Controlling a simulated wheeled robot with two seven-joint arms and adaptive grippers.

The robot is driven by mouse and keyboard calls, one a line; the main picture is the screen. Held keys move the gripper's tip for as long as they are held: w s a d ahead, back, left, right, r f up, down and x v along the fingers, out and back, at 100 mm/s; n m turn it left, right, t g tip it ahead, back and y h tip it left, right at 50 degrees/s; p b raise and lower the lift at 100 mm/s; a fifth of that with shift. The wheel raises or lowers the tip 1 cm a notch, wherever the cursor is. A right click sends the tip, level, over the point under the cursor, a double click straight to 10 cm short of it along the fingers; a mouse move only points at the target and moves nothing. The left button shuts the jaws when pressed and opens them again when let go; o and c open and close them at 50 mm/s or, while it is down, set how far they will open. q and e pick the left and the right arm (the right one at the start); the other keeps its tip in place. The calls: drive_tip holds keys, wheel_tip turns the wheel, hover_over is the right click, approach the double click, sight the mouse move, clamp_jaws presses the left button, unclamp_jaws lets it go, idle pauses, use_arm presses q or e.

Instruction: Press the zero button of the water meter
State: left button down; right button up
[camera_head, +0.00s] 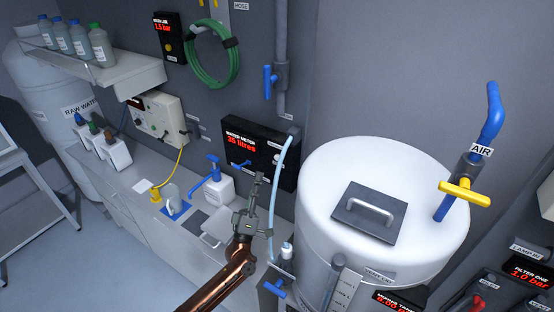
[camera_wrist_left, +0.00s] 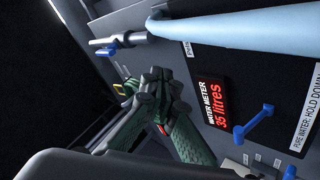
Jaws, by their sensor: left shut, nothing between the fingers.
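The water meter (camera_head: 262,140) is a dark wall panel with a red display reading 35 litres. It also shows in the left wrist view (camera_wrist_left: 213,104), to the right of the fingers. My left gripper (camera_head: 258,184) is shut and empty, fingers pointing up, in front of the panel's lower part. It also shows in the wrist view (camera_wrist_left: 152,78), apart from the display. My right gripper is not in view.
A pale blue hose (camera_head: 276,190) hangs just right of the left gripper. A white tank (camera_head: 375,160) with a lid handle stands at the right. A yellow air valve (camera_head: 465,192) stands on the tank.

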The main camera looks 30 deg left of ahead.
sight(278, 157)
use_arm(q)
drive_tip(key=w+b, duration=0.2)
drive_tip(key=w, duration=0.5)
drive_tip(key=shift+w+d, duration=0.25)
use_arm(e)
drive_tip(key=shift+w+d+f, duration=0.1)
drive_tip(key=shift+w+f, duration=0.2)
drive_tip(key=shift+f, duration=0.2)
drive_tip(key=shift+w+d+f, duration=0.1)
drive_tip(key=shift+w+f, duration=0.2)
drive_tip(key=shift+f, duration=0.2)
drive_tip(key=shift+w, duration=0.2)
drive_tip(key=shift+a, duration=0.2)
use_arm(q)
drive_tip(key=shift+w, duration=0.15)
drive_tip(key=shift+w, duration=0.3)
